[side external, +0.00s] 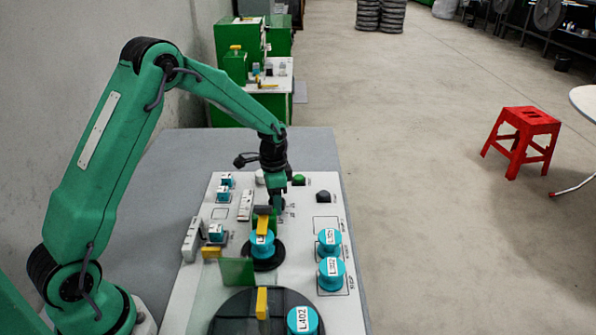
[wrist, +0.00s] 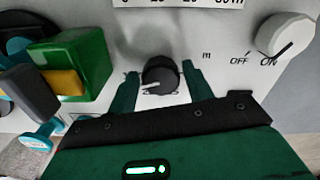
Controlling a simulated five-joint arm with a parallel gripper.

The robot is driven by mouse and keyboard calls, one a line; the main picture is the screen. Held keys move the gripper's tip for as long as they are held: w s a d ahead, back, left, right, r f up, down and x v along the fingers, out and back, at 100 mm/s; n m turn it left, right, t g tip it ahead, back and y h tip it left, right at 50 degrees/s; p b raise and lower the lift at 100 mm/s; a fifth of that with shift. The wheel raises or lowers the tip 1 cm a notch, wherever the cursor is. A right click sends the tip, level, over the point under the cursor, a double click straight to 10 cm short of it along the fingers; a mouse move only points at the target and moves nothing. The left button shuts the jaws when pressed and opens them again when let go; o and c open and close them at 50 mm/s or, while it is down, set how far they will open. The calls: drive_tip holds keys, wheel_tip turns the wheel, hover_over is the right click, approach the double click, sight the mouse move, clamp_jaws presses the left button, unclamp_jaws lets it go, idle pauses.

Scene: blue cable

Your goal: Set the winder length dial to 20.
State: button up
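The black dial knob (wrist: 160,75) sits on the white panel in the wrist view, with a light pointer mark toward its lower left. My gripper (wrist: 158,80) is open, with one green finger on each side of the knob. Small gaps seem to show between fingers and knob. A number strip (wrist: 180,3) is cut by the top edge of the wrist view; its figures are only partly legible. In the side view my gripper (side external: 277,200) points down at the panel (side external: 205,285); the dial cannot be made out there.
A white OFF/ON knob (wrist: 285,35) is right of the dial. A green block (wrist: 80,60) with a yellow part stands close left. In the side view, blue spools (side external: 329,240) stand on the panel's right, and a green button (side external: 299,180) and black button (side external: 323,196) lie behind.

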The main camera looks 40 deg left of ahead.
drive_tip(key=c, duration=0.6)
drive_tip(key=shift+c, duration=0.2)
drive_tip(key=shift+n, duration=0.5)
drive_tip(key=n, duration=0.3)
drive_tip(key=shift+d+r+n, duration=0.1)
drive_tip(key=shift+n, duration=0.2)
drive_tip(key=n, duration=0.5)
drive_tip(key=shift+d, duration=0.1)
drive_tip(key=shift+w, duration=0.1)
drive_tip(key=o, duration=1)
